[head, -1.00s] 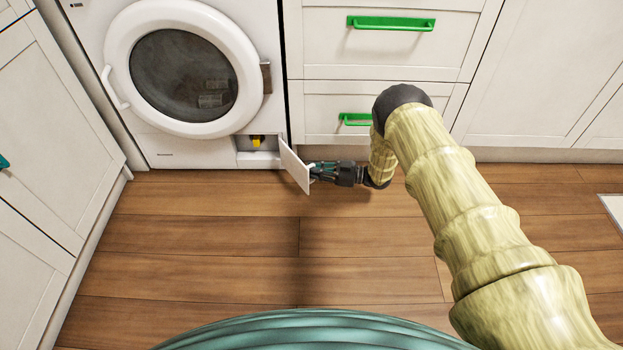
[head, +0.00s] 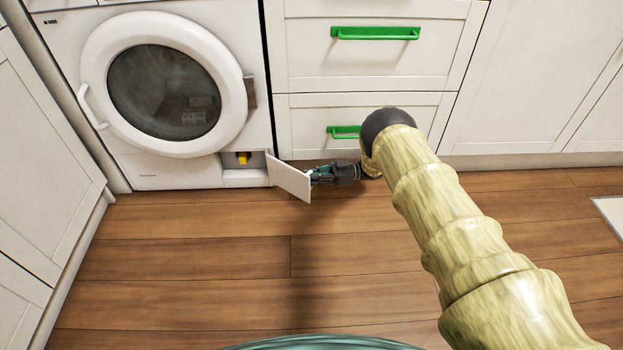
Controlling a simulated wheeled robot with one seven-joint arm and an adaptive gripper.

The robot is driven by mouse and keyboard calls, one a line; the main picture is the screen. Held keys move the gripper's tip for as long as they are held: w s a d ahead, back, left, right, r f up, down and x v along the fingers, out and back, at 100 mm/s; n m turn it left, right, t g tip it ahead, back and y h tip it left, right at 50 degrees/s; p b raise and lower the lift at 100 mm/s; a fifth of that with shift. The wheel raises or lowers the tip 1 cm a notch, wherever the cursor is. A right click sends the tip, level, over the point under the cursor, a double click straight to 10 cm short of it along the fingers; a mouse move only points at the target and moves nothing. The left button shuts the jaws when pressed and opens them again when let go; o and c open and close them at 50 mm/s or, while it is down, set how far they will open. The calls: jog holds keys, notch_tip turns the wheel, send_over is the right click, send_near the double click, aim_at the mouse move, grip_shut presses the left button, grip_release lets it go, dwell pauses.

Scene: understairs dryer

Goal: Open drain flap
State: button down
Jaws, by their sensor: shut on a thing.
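The drain flap (head: 289,179) is a small white panel at the bottom right of the white dryer (head: 75,90). It stands swung outward on its right side, angled out over the floor. Behind it the recess (head: 243,175) is uncovered, with a yellow part (head: 242,158) inside. My gripper (head: 314,176) is low near the floor, at the right of the flap, with its fingers at the flap's right edge and shut on it. The exact finger contact is small and partly hidden behind the panel.
White drawers with green handles (head: 375,33) stand right of the dryer, just above and behind my gripper. White cabinets (head: 45,170) line the left. The wooden floor (head: 190,260) in front is clear. A pale mat (head: 610,212) lies at the right edge.

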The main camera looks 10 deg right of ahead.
jog(key=shift+w+a+r, duration=0.25)
jog(key=shift+a+r, duration=0.15)
jog(key=shift+r, duration=0.15)
jog(key=c, duration=1.5)
grip_release()
jog(key=shift+d, duration=0.1)
jog(key=shift+d+f, duration=0.1)
jog(key=shift+d, duration=0.25)
jog(key=d, duration=0.7)
jog(key=shift+f, duration=0.45)
jog(key=shift+d, duration=0.1)
